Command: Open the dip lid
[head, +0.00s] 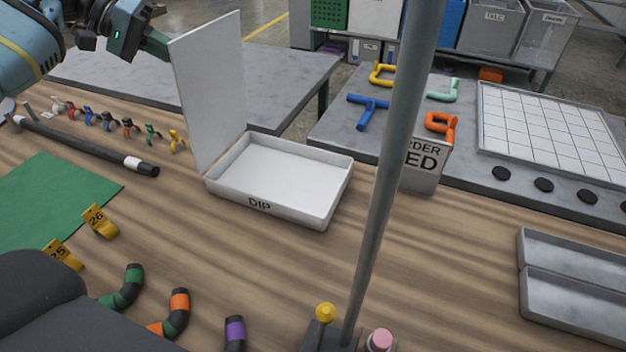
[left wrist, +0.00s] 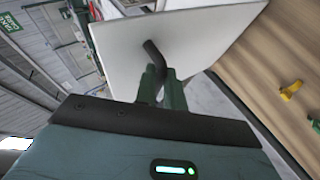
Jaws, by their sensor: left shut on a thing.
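The dip box (head: 290,205) is a shallow white tray marked DIP on the wooden bench. Its white lid (head: 212,90) stands upright at the tray's left side, and the tray's inside shows empty. My left gripper (head: 158,45) is at the lid's upper left edge, behind the lid, with its fingertips partly hidden. In the left wrist view the lid (left wrist: 205,45) fills the upper middle, and my left gripper (left wrist: 163,85) is shut on a dark bent handle (left wrist: 153,52) on the lid. My right gripper is not in view.
A grey upright pole (head: 390,160) stands right of the tray. Several coloured clips lie at the left beside a black hose (head: 90,146). Coloured hose pieces (head: 178,310) lie in front. A metal tray (head: 570,285) is at the right. Bench between is clear.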

